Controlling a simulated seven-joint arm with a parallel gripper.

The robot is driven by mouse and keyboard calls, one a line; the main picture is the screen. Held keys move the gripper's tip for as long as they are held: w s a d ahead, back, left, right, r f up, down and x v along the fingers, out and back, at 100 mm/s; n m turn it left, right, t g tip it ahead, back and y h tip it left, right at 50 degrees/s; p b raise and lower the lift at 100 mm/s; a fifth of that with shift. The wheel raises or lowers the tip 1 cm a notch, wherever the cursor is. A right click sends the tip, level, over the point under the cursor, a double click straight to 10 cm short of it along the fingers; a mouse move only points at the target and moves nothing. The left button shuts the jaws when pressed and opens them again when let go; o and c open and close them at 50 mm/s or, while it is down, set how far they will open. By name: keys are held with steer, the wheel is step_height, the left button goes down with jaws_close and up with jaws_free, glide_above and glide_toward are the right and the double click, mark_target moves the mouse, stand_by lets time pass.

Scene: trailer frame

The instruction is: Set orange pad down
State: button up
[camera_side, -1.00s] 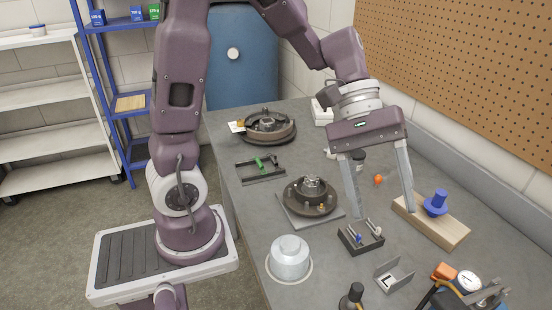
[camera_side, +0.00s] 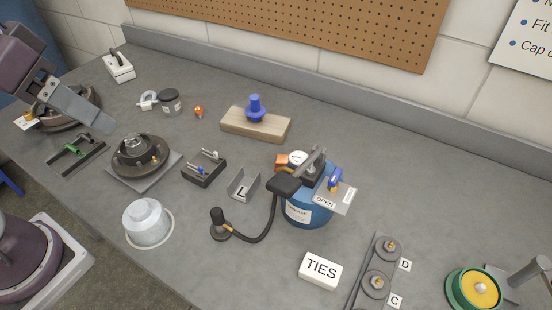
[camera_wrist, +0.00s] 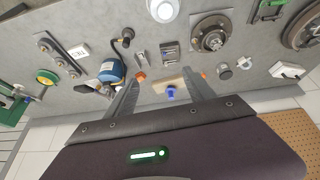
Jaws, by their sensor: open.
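An orange block (camera_side: 282,160) sits at the left top edge of the blue grease tub, beside a round gauge; it also shows in the wrist view (camera_wrist: 140,75). A small orange, rounded piece (camera_side: 199,111) lies on the bench behind the wooden block's left end. I cannot tell which of these is the pad. My gripper (camera_wrist: 163,82) is open, with nothing visible between its fingers. In the side view my gripper (camera_side: 90,110) is at the upper left, partly cut off, above the bench and away from both orange things.
A wooden block (camera_side: 240,126) carries a blue knob. The blue tub (camera_side: 310,212) has a hose and lever. A hub on a plate (camera_side: 140,155), a dark tray (camera_side: 204,168), a white canister (camera_side: 147,222) and a TIES box (camera_side: 321,269) stand around.

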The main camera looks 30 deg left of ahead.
steer(key=w+d+n+g, duration=0.1)
steer(key=w+d, duration=0.2)
steer(key=w, duration=0.9)
steer(key=n+g, duration=0.3)
glide_above(284, 159)
steer(key=s, duration=0.1)
step_height(284, 159, down, 20)
steer(key=shift+y, duration=0.5)
steer(key=f, duration=0.6)
steer(key=w+f, duration=0.1)
steer(key=f, duration=0.2)
steer(key=shift+f, duration=0.1)
jaws_close()
